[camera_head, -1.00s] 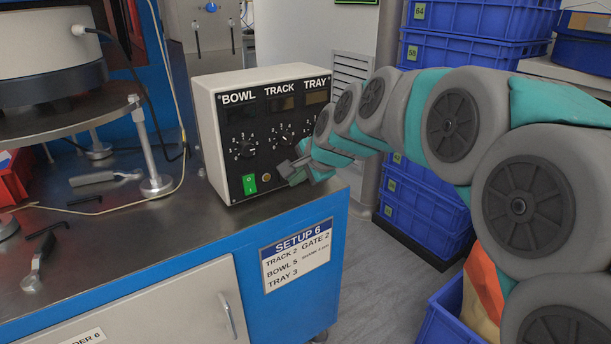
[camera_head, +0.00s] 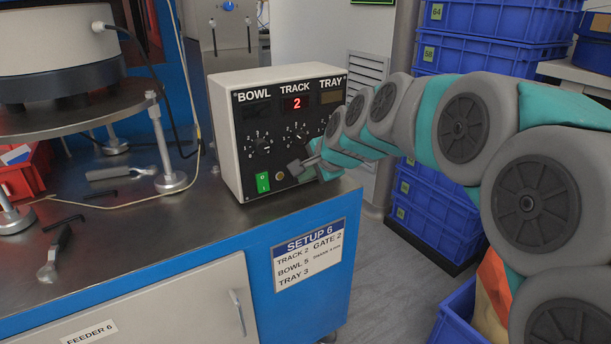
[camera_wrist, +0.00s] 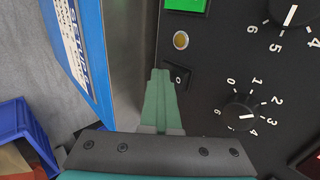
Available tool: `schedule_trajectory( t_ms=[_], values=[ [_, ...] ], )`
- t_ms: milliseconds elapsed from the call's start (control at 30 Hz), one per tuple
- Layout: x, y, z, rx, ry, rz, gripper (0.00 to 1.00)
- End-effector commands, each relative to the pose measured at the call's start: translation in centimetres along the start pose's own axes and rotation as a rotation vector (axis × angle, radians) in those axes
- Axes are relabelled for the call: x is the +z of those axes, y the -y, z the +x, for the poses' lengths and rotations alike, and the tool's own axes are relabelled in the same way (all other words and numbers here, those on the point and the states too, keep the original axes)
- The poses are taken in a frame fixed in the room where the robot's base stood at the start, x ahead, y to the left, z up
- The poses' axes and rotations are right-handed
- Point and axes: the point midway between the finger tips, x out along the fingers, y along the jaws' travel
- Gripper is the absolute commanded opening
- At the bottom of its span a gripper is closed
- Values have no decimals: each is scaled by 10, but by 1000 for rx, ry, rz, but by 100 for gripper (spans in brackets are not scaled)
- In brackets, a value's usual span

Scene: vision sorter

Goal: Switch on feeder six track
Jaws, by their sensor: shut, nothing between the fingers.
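The feeder control box (camera_head: 225,140) stands on the bench, with BOWL, TRACK and TRAY columns. The TRACK display (camera_head: 297,104) is lit and shows a red 2; the BOWL display (camera_head: 257,113) and TRAY display (camera_head: 331,97) look dark. The TRACK dial (camera_head: 298,131) is below its display. My gripper (camera_head: 294,168) is shut and empty at the lower panel. In the wrist view its fingertips (camera_wrist: 160,73) are beside a small black rocker switch (camera_wrist: 181,77) and partly cover it; I cannot tell whether they touch. My gripper hides part of the lower panel in the head view.
A green switch (camera_head: 263,182) and a brass button (camera_wrist: 181,40) sit by the rocker. A SETUP 6 card (camera_head: 308,255) on the bench front lists TRACK 2. Blue crates (camera_head: 440,200) stand at right. Loose tools, including a wrench (camera_head: 54,256), lie on the bench at left.

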Motion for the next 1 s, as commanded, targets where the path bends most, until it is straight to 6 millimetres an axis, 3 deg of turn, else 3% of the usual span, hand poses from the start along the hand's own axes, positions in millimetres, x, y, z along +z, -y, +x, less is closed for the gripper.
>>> schedule_trajectory(
  t_ms=[433,800,1000],
  values=[
    [0,13,-12,-4,-2,1,0],
    [-1,11,-13,-2,-1,1,0],
    [-5,2,-28,-6,-2,0,0]
  ],
)
